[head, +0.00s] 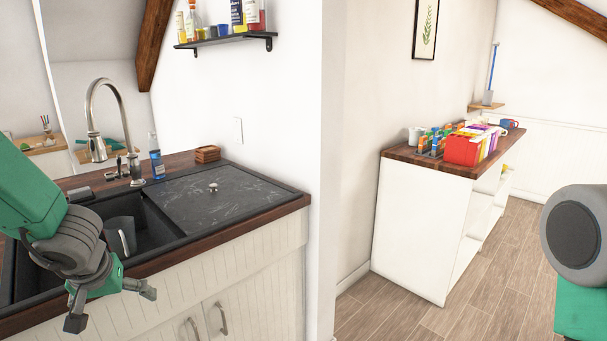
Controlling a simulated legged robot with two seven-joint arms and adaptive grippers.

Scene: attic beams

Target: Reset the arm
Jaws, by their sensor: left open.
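My left arm comes in from the left in green and dark grey. Its left gripper (112,311) hangs in front of the sink counter's front edge, with its two dark fingertips spread apart and nothing between them. Part of my right arm shows at the right edge as a grey round joint above a green link. My right gripper is out of the frame.
A dark sink (160,228) holds a grey mug (119,236) beside a tall faucet (106,110). Floor (420,318) is clear.

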